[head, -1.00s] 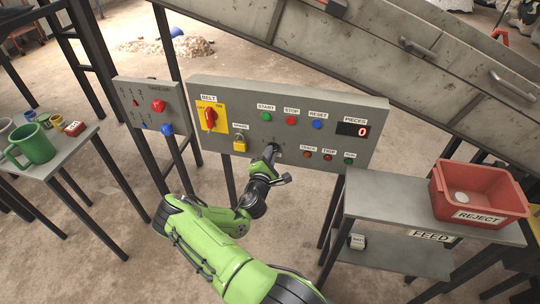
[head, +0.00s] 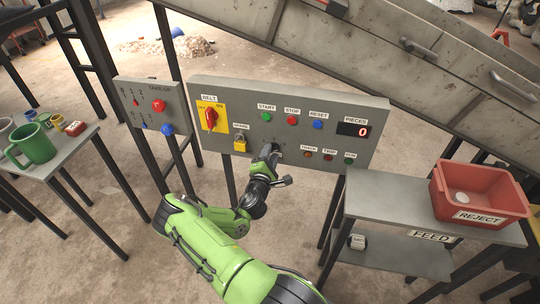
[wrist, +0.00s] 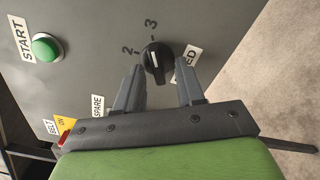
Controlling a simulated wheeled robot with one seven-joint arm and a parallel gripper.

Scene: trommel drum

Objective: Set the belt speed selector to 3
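The belt speed selector (wrist: 156,62) is a black round knob with a raised grip on the grey panel. The numerals 2 and 3 show beside it in the wrist view, with a partly covered label ending in "ED". A small pale mark shows on its face; I cannot tell exactly which number it points to. My gripper (wrist: 162,64) is open, with its fingertips on either side of the knob. The knob appears nearer the left finger; contact is unclear. In the head view my gripper (head: 270,153) is at the panel's lower middle and hides the selector.
The control panel (head: 335,103) also carries a red belt switch (head: 210,117), a yellow padlock (head: 240,143), and start (head: 266,117), stop and reset buttons. A feed table (head: 390,200) with a red reject bin (head: 480,192) stands at right. A table with mugs stands left.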

